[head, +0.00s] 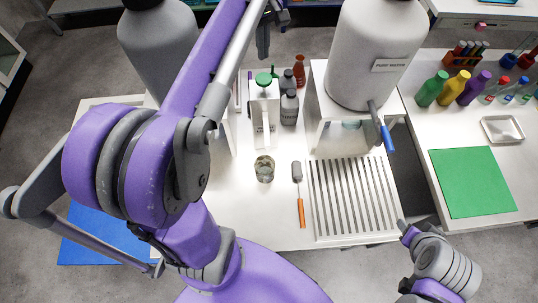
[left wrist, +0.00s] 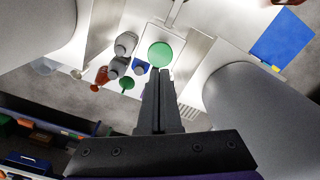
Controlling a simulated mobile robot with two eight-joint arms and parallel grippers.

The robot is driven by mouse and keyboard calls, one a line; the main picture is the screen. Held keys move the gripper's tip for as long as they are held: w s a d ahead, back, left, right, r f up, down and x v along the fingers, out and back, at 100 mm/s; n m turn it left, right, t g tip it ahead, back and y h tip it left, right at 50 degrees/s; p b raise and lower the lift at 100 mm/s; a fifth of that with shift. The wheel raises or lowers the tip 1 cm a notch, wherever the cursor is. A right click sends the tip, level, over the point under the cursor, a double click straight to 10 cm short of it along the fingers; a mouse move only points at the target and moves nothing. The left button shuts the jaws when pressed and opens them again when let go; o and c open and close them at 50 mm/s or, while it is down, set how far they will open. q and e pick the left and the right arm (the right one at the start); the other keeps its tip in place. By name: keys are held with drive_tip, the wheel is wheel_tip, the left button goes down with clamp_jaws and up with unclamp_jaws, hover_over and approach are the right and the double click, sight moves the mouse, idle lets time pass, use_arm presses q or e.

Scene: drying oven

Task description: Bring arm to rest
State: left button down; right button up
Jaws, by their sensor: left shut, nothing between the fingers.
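My left arm rises from the lower left of the head view and reaches across to the top. Its dark gripper (head: 263,42) is above the far part of the white table, near the white jug with the green cap (head: 264,79). In the left wrist view the fingers of this gripper (left wrist: 157,75) are together with nothing between them, and the jug's green cap (left wrist: 160,55) shows just past their tips. Part of my right arm shows at the lower right of the head view, beside the table's front edge. Its gripper is not in view.
A large white water tank (head: 372,40) and a grey tank (head: 160,50) flank the left arm. A glass beaker (head: 264,169), an orange-handled brush (head: 300,205) and a slotted drain (head: 352,200) are on the table. A green mat (head: 472,181) lies at right.

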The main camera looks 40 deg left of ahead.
use_arm(q)
drive_tip(key=s+d+f+m+t, duration=0.6)
drive_tip(key=s+d+f+m, duration=0.6)
drive_tip(key=d+f+m, duration=0.2)
drive_tip(key=shift+s+d+f, duration=0.4)
drive_tip(key=shift+d+f, duration=0.2)
drive_tip(key=shift+d, duration=0.55)
